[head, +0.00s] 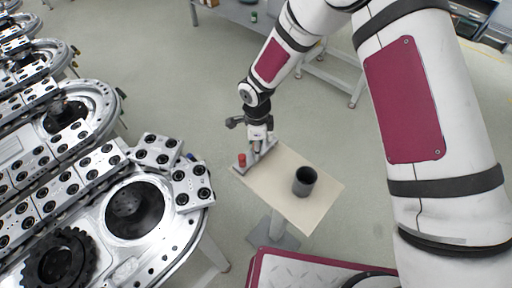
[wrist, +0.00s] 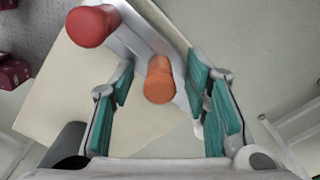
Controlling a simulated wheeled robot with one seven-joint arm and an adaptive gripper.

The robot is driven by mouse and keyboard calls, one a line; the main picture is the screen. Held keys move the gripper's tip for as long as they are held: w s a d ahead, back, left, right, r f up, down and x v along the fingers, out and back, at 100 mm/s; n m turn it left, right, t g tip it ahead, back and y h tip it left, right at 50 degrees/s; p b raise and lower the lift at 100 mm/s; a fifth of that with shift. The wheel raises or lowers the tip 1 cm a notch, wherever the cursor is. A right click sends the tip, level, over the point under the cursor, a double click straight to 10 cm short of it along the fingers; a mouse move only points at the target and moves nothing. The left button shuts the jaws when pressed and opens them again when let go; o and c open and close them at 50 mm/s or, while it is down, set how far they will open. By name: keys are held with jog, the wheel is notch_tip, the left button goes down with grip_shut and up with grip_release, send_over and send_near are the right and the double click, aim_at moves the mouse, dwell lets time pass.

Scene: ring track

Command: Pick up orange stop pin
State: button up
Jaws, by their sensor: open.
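The orange stop pin (wrist: 159,80) stands in a grey metal holder (wrist: 150,38) in the wrist view. It lies between the two teal-padded fingers of my gripper (wrist: 165,98), apart from both. The gripper is open and empty. A red pin (wrist: 88,26) stands in the same holder, outside the left finger. In the head view my gripper (head: 258,148) is low over the holder at the small table's back left corner, and the red pin (head: 242,160) shows to its left. The orange pin is hidden there by the gripper.
The small beige table (head: 280,188) carries a dark cup (head: 304,181), which partly shows at the wrist view's lower left (wrist: 68,146). The ring track (head: 110,200) with metal carriers stands to the left. Bare tabletop lies between holder and cup.

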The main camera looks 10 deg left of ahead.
grip_shut()
dwell(0.3)
